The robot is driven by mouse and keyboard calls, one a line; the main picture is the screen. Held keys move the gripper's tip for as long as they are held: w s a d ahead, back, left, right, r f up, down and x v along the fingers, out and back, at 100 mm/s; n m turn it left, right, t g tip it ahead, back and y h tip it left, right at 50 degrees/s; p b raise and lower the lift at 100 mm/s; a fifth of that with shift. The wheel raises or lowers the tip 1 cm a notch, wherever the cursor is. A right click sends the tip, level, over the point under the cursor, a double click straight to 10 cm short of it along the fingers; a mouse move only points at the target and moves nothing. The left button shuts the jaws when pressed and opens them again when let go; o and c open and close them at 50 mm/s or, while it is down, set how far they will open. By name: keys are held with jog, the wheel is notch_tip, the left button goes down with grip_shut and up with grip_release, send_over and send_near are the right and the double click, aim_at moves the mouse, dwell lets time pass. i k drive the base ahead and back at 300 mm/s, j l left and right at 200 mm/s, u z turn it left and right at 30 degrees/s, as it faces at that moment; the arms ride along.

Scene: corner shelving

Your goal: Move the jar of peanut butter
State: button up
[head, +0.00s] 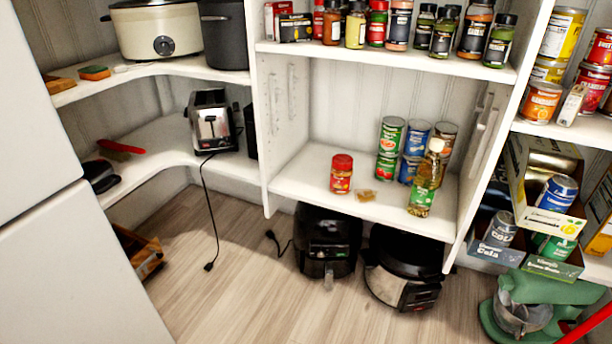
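A jar of peanut butter (341,174) with a red lid and a red and yellow label stands upright near the front edge of the middle shelf (303,178). Nothing covers it in the head view. A small tan item (366,195) lies on the shelf just to its right. My gripper is not in view.
Stacked cans (389,148) and an oil bottle (427,180) stand right of the jar. Spice jars (398,25) fill the shelf above. Black appliances (328,245) sit on the floor below.

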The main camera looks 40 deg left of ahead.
aim_at(340, 181)
jog(key=u, duration=1.5)
